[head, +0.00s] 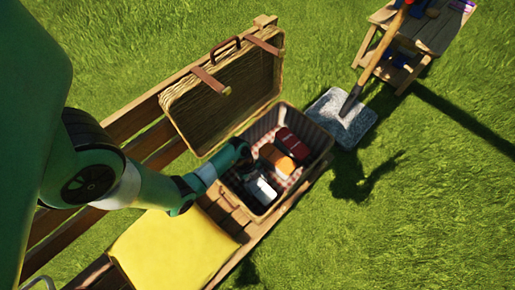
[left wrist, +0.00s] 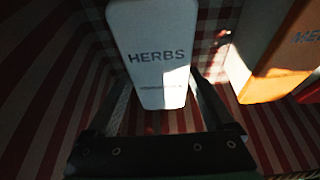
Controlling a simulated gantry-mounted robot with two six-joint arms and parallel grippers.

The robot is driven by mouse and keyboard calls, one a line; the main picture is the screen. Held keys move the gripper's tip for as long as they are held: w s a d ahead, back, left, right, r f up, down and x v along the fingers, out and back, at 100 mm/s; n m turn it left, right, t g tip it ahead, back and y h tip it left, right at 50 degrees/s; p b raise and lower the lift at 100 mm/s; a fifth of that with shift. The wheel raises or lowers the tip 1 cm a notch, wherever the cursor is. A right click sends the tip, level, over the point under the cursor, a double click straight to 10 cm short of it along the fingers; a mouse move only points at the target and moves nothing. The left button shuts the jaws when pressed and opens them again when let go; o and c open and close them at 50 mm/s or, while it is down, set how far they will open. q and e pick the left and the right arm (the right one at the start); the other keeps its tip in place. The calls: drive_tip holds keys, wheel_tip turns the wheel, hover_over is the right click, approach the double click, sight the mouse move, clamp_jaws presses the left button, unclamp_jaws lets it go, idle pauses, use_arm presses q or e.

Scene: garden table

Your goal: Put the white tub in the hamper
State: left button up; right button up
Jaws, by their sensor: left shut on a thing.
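The white tub (head: 262,190) is inside the open wicker hamper (head: 317,170), at the near left part of its checked lining. My left gripper (head: 250,172) reaches down into the hamper and is shut on the tub. In the left wrist view the white tub (left wrist: 155,50), marked HERBS, stands between the two fingers (left wrist: 158,92). I cannot tell whether its base touches the hamper floor. My right gripper does not show.
An orange tub (head: 273,159) and a red container (head: 292,145) lie beside it in the hamper. The lid (head: 225,90) stands open behind. A yellow cushion (head: 175,250) is on the bench. A spade (head: 372,65) stands over a grey slab (head: 350,128).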

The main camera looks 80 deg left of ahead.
sight(255, 183)
use_arm(q)
wheel_tip(255, 183, down, 4)
drive_tip(key=b, duration=0.3)
drive_tip(key=shift+r, duration=0.3)
drive_tip(key=shift+w+f, duration=0.1)
drive_tip(key=shift+f, duration=0.1)
drive_tip(key=o, duration=1.3)
drive_tip(key=shift+r, duration=0.1)
drive_tip(key=p+v, duration=0.8)
drive_tip(key=v, duration=0.3)
drive_tip(key=shift+r, duration=0.35)
drive_tip(key=shift+a+r, duration=0.15)
drive_tip(key=shift+r, duration=0.15)
